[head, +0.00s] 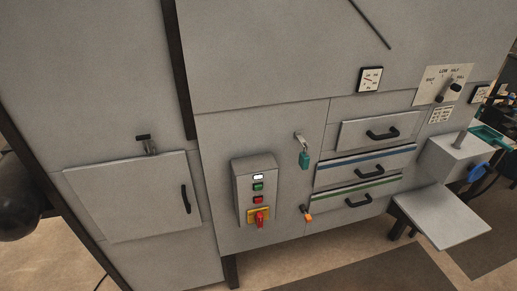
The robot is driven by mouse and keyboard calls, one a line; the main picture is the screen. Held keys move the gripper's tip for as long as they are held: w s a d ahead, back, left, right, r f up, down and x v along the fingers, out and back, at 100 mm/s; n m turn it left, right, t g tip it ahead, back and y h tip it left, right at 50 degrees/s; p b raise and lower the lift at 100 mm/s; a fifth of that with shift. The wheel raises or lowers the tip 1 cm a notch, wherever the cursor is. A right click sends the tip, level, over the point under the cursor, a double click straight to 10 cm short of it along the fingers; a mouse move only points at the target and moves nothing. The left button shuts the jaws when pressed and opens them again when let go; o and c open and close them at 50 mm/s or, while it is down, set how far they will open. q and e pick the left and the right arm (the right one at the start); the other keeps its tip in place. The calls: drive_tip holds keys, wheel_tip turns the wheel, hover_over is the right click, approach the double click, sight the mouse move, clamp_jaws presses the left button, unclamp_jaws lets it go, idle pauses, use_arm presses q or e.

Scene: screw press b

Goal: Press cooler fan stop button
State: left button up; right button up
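A grey control box (241,192) is mounted on the front of the large grey machine, near the middle of the head view. From top to bottom it carries a small white label or lamp (258,177), a green button (258,187), a red button (257,199) and a red rotary switch (260,220) on a yellow plate (251,215). No lettering is readable on the box, so I cannot confirm which button is the cooler fan stop; red is the likely stop colour. Neither of my grippers shows in the view, and nothing covers the box.
A teal padlock (304,159) and an orange tag or padlock (307,215) hang right of the box. A closed door (130,195) with a handle is at left. Space before the box looks clear.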

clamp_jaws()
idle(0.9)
